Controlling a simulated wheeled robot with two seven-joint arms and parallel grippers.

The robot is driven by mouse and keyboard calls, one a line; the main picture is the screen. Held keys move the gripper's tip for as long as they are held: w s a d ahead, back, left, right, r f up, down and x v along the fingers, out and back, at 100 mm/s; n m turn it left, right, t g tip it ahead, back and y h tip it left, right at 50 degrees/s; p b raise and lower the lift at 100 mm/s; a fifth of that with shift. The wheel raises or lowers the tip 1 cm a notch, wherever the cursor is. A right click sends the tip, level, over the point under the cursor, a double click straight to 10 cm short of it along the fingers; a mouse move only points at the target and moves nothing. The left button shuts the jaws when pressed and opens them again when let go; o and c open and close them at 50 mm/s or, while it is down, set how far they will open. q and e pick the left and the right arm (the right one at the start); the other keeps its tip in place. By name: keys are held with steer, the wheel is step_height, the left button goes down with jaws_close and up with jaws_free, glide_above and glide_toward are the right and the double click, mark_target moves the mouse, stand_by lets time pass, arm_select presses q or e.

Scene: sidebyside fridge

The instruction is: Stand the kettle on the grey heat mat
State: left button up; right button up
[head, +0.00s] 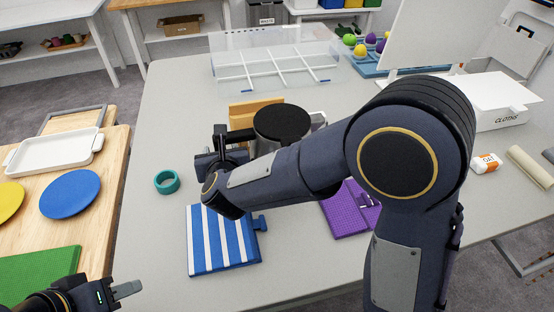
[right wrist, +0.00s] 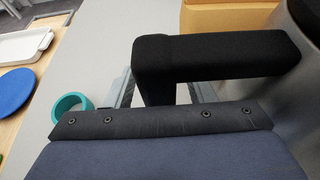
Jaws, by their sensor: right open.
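The kettle (head: 281,123) stands on the grey table, its wide black lid uppermost and its metal body partly hidden by my right arm. Its black handle (right wrist: 215,57) points left in the head view and fills the top of the right wrist view, beside the steel body (right wrist: 303,100). My right gripper (right wrist: 160,93) is open, with its fingers on either side of the handle's downward part; contact cannot be told. My left gripper (head: 126,290) is at the bottom left, away from the kettle; its opening does not show clearly. I cannot make out a grey heat mat; my right arm hides part of the table.
A blue-striped mat (head: 222,240), a teal ring (head: 167,182) and a purple mat (head: 343,210) lie near the kettle. A wooden block (head: 250,111) and a clear divided box (head: 275,68) are behind it. The left wooden table holds a white tray (head: 55,152) and plates.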

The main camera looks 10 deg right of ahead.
jaws_close()
stand_by(0.3)
steer(key=shift+r, duration=0.15)
